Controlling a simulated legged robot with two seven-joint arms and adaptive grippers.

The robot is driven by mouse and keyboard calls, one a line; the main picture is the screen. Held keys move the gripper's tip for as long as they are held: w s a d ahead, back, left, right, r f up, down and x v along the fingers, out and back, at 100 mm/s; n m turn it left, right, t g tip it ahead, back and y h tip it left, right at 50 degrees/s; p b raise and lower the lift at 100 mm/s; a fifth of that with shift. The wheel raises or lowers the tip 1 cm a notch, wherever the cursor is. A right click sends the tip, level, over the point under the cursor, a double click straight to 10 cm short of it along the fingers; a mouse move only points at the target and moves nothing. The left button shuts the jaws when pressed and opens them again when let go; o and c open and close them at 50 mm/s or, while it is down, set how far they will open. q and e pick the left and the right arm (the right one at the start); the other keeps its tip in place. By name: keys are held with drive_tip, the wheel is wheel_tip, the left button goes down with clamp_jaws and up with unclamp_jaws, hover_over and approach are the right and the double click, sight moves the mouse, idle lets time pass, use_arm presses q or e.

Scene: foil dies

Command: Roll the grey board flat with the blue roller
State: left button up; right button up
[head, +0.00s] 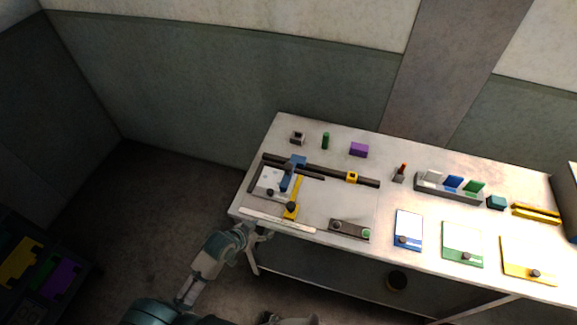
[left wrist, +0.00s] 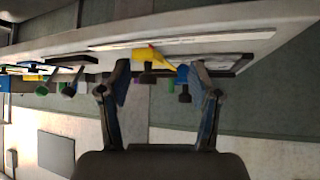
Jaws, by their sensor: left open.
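The light grey board (head: 269,182) lies in a dark frame at the left end of the table. A blue bar-shaped part (head: 286,181), which looks like the blue roller, stands at the board's right side below a blue block (head: 298,161) on a dark rail. A yellow arm (head: 297,192) with a dark knob is beside it. My left gripper (head: 262,232) is at the table's front left edge, apart from the board. In the left wrist view its fingers (left wrist: 160,68) are open and empty, with the blue part (left wrist: 184,74) and yellow arm (left wrist: 147,54) beyond them. My right gripper is not visible.
A pale strip (head: 277,220) lies along the front edge of the table (head: 400,268). A grey bar with knobs (head: 349,229) is right of it. Blue, green and yellow framed plates (head: 462,243) lie further right. A purple block (head: 359,150) stands behind the rail.

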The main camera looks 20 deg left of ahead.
sight(286, 167)
use_arm(q)
drive_tip(key=w+a+r+t+h, duration=0.2)
drive_tip(key=w+a+r+t, duration=0.2)
drive_tip(key=w+r, duration=0.65)
drive_tip(key=x, duration=1.8)
drive_tip(key=shift+w+a+f, duration=0.1)
drive_tip(key=shift+a+f, duration=0.2)
drive_tip(key=shift+f, duration=0.15)
clamp_jaws()
